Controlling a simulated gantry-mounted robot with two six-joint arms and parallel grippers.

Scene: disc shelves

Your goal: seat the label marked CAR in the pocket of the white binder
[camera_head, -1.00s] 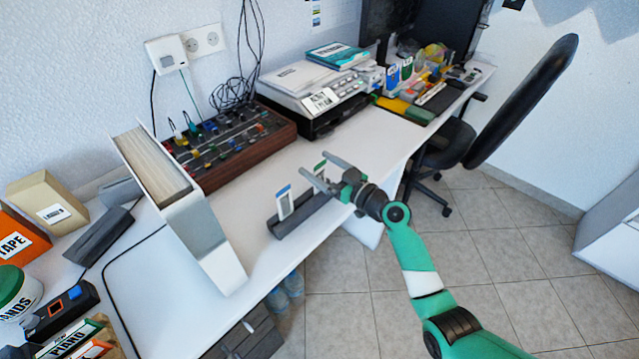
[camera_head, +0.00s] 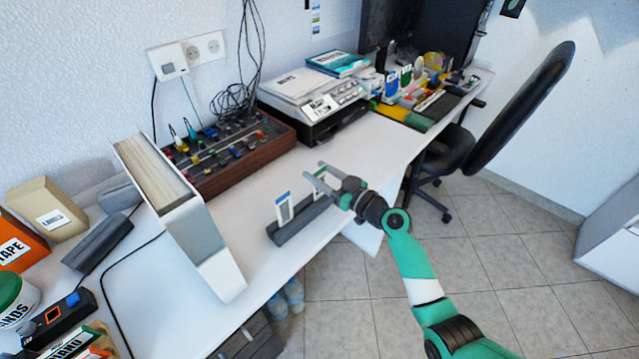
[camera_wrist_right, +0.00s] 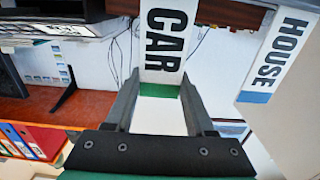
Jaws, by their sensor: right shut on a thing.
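The white binder (camera_head: 213,254) stands upright on the table, left of centre in the head view; its pocket cannot be made out. The label marked CAR (camera_wrist_right: 165,40) is white with a green end; in the head view it (camera_head: 319,189) is partly hidden by my gripper. It stands at the right end of a dark grey rack (camera_head: 288,230). My right gripper (camera_head: 314,173) is shut on its green end, with the fingers on either side in the wrist view (camera_wrist_right: 160,80). My left gripper is not in view.
A blue-ended label, HOUSE (camera_wrist_right: 275,55), stands beside CAR in the rack, also in the head view (camera_head: 284,210). A mixer (camera_head: 240,160) and a printer (camera_head: 318,105) stand behind. Bare table (camera_head: 262,195) lies between binder and rack.

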